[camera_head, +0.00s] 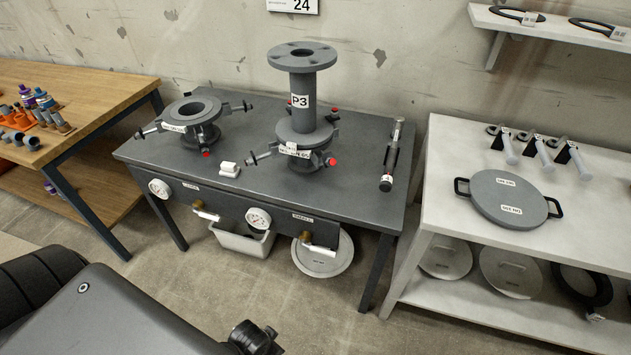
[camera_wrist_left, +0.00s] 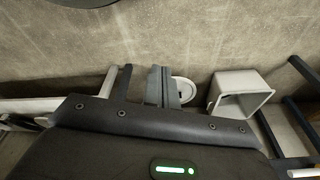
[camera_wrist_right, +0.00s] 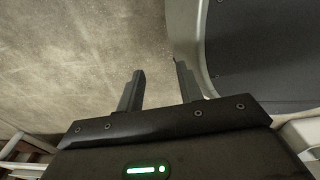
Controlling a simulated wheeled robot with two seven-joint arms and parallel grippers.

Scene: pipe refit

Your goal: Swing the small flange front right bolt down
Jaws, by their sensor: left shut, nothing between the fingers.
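Two flange stations stand on the dark grey workbench (camera_head: 235,185) in the head view. The left flange (camera_head: 192,115) is open on top, with swing bolts sticking outward and a red-tipped bolt (camera_head: 206,153) at its front right. The right flange (camera_head: 305,138) bears an upright grey pipe spool marked P3 (camera_head: 302,85); a red-tipped bolt (camera_head: 330,162) is at its front right. The labels are too small to tell which flange is the small one. My left gripper (camera_wrist_left: 161,72) is shut and empty, low beneath the bench level. My right gripper (camera_wrist_right: 158,82) is open and empty. Neither gripper shows in the head view.
A white block (camera_head: 230,169) and a black-and-grey tool (camera_head: 391,155) lie on the bench. Gauges (camera_head: 258,218) and valve handles jut from its front. A white bin (camera_head: 242,242) sits below. The right shelf (camera_head: 450,150) holds a round lid (camera_head: 508,197) and several clamps.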

